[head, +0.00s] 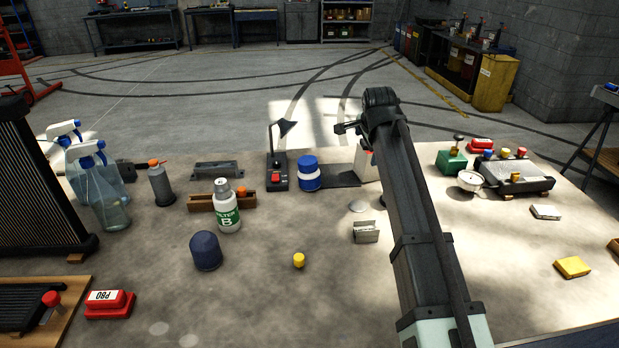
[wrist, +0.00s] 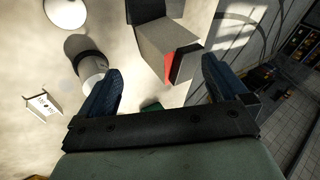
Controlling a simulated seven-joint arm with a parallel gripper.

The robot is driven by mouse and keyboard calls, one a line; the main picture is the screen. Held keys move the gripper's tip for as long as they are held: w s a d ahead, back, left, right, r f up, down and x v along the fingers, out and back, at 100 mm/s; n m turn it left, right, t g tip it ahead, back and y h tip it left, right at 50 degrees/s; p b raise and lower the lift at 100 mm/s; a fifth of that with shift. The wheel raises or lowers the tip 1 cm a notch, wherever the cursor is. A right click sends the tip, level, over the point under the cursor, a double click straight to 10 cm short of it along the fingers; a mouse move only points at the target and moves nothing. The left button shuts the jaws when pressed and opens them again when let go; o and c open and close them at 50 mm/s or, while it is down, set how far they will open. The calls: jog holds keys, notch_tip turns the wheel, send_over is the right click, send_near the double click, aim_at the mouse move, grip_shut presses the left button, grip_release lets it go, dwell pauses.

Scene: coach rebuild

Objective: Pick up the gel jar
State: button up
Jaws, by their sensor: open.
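My gripper (head: 350,128) is above the far part of the bench, to the right of and higher than the jar. In the wrist view my gripper (wrist: 161,70) has its two blue fingers apart with nothing held. A grey box with a red stripe (wrist: 167,50) shows beyond and below the fingers. I cannot make out the jar in the wrist view.
Left of the jar stands a black stand with a red button (head: 277,180). A bottle marked B (head: 227,212) and a dark blue cap (head: 206,251) are nearer. The front middle of the bench is mostly clear.

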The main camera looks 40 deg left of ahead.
aim_at(308, 161)
jog(key=s+a+m+g+h, duration=0.1)
jog(key=s+a, duration=0.1)
jog(key=a, duration=0.3)
jog(key=s+a+r+m+g+h, duration=0.1)
jog(key=s+a+g, duration=0.1)
jog(key=a, duration=0.3)
jog(key=s+a+m+g+h, duration=0.1)
jog(key=s+a+g, duration=0.1)
jog(key=a, duration=0.3)
jog(key=shift+s+r+m, duration=0.3)
jog(key=shift+s+r, duration=0.05)
jog(key=shift+s, duration=0.4)
jog(key=shift+s+a, duration=0.15)
jog(key=shift+s, duration=0.05)
jog(key=shift+s+f+g+h, duration=0.15)
jog(key=shift+f+g+h, duration=0.15)
jog(key=shift+f, duration=0.05)
notch_tip(308, 161, down, 7)
jog(key=shift+f, duration=0.15)
jog(key=shift+w+f, duration=0.2)
jog(key=shift+f, duration=1.25)
jog(key=shift+w+f, duration=0.2)
jog(key=shift+f, duration=1.2)
jog(key=shift+c, duration=0.4)
jog(key=c, duration=1.3)
jog(key=shift+o, duration=0.2)
